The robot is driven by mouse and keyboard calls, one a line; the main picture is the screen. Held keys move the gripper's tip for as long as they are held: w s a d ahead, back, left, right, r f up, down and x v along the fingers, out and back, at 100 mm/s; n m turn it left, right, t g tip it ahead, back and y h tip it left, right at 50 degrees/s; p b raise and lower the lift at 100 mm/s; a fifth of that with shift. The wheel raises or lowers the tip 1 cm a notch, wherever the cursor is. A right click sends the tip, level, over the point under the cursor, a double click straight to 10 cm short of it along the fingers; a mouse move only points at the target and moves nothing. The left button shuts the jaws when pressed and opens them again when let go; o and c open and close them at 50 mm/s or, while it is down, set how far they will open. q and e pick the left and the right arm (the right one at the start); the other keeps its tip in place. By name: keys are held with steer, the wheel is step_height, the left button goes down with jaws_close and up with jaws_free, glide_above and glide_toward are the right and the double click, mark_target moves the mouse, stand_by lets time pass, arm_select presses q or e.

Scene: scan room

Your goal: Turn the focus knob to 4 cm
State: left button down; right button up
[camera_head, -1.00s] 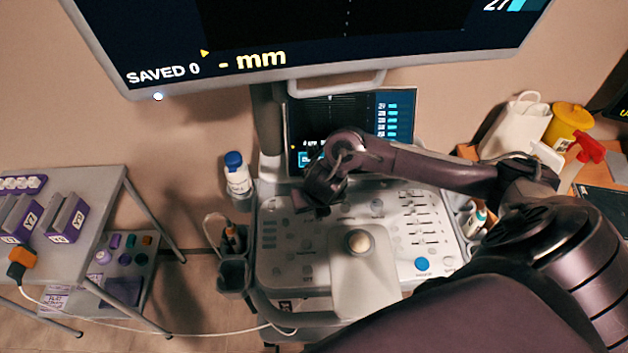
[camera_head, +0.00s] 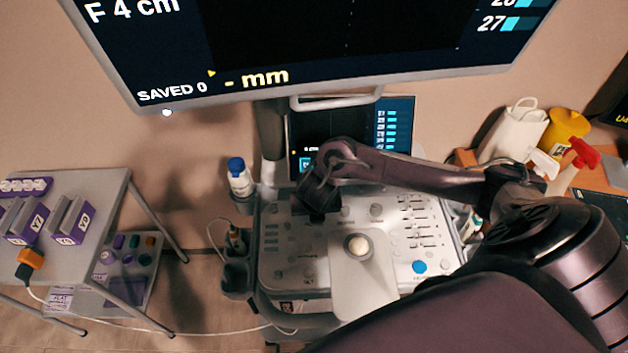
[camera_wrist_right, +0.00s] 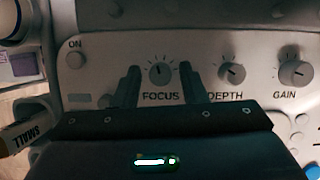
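The focus knob (camera_wrist_right: 161,75) is a dark round knob above the label FOCUS in the right wrist view. My right gripper (camera_wrist_right: 161,84) is open, with one finger on each side of the knob and a visible gap on both sides. In the head view my right gripper (camera_head: 318,208) is over the upper left of the control panel (camera_head: 300,262), and it hides the knob there. The big monitor (camera_head: 330,72) reads "F 4 cm" at its upper left. My left gripper is not in view.
The depth knob (camera_wrist_right: 232,73) and gain knob (camera_wrist_right: 297,73) sit right of the focus knob. An ON button (camera_wrist_right: 75,59) is to its left. A trackball (camera_head: 358,246) is lower on the panel. A blue-capped bottle (camera_head: 239,178) stands at the panel's left.

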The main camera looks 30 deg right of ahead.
steer(key=shift+o, duration=0.5)
steer(key=shift+r, duration=0.1)
steer(key=p+v, duration=0.2)
steer(key=v, duration=0.4)
steer(key=shift+r, duration=0.3)
steer(key=shift+s+a+r+p, duration=0.15)
steer(key=shift+s+r+p, duration=0.2)
steer(key=shift+r+p, duration=0.15)
steer(key=shift+f, duration=0.1)
